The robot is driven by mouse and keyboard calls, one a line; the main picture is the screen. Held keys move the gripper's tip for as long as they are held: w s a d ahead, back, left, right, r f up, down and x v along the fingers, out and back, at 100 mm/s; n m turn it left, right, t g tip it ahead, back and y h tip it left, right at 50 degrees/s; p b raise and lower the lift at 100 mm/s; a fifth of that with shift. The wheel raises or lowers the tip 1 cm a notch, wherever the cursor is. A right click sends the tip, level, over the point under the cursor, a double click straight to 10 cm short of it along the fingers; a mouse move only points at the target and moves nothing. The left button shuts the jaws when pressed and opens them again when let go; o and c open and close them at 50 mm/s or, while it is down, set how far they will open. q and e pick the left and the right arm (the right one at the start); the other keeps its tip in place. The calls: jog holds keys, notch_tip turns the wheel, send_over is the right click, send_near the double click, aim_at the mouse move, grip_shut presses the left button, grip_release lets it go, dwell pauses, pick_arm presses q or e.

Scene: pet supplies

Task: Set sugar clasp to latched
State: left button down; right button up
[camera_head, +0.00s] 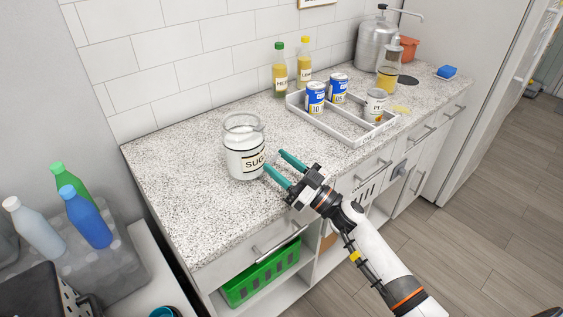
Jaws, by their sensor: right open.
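The sugar jar (246,160) stands upright on the speckled counter, left of my right gripper. It is a clear glass jar with white contents and a label that reads "SUG", the rest cut off from sight. Its clasp is too small to make out. My right gripper (280,164) has teal fingers, spread apart and empty, close to the jar's right side near the label. I cannot tell whether a finger touches the glass.
A divided white tray (331,130) with several cans sits to the right. Two bottles (279,72) and a metal dispenser (376,45) stand behind it. The counter (185,180) is clear left of the jar. A green basket (262,277) is on the shelf below.

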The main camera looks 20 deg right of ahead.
aim_at(271, 154)
jog(key=c, duration=1)
jog(key=shift+s+r+p, duration=0.1)
jog(key=shift+r+p, duration=0.35)
jog(key=shift+p, duration=0.35)
jog(key=shift+w+a+r+g+h+p, duration=0.35)
jog(key=shift+r+g+h+p, duration=1.35)
jog(key=shift+p, duration=2.5)
jog(key=shift+w+a+r+g+h+p, duration=0.3)
jog(key=shift+r+g+h+p, duration=0.6)
jog(key=shift+g+h+p, duration=1.9)
jog(key=shift+w+a+r+g+h+p, duration=0.2)
jog(key=shift+w+r+g+h+p, duration=0.6)
jog(key=shift+g+p, duration=3.35)
jog(key=t+p, duration=0.1)
jog(key=r+t+p, duration=0.1)
jog(key=shift+s+t+p, duration=0.25)
jog(key=shift+p, duration=0.15)
